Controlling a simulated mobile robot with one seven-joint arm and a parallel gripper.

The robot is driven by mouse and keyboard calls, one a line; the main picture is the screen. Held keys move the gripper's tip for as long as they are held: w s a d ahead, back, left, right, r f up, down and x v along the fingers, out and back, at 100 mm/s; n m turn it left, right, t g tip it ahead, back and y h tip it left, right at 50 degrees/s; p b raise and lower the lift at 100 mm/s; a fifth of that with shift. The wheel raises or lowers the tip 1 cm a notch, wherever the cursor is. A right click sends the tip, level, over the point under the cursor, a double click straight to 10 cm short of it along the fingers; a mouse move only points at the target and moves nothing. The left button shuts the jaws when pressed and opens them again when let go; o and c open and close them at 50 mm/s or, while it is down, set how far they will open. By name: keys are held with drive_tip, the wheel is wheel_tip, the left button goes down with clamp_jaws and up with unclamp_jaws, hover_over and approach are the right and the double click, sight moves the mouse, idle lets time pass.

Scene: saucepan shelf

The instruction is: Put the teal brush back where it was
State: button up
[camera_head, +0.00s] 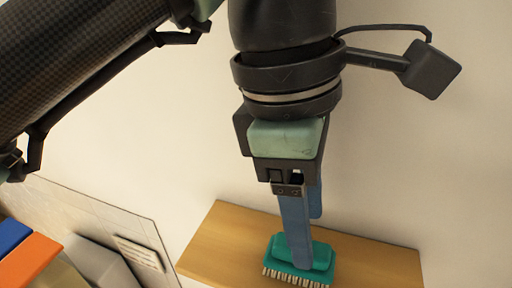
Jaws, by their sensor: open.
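The teal brush (322,256) is at the bottom middle of the head view, over the wooden shelf (224,235). Its pale bristles point down toward the board, and I cannot tell whether they touch it. My gripper (300,255) points down at the brush, with its blue fingers reaching the brush's top. One finger covers part of the brush and the other is mostly hidden behind it. The jaws are open.
A pale wall stands behind the shelf. At the lower left are a grey panel (95,215), a grey slanted object (100,262), and blue (12,236) and orange (30,262) blocks. The shelf is bare to the left and right of the brush.

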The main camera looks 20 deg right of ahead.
sight(283, 240)
wheel_tip(283, 240, up, 10)
drive_tip(key=a+p, duration=0.1)
drive_tip(key=p, duration=0.2)
drive_tip(key=shift+w+a+f, duration=0.25)
drive_tip(key=shift+w+a, duration=0.05)
drive_tip(key=shift+w, duration=0.15)
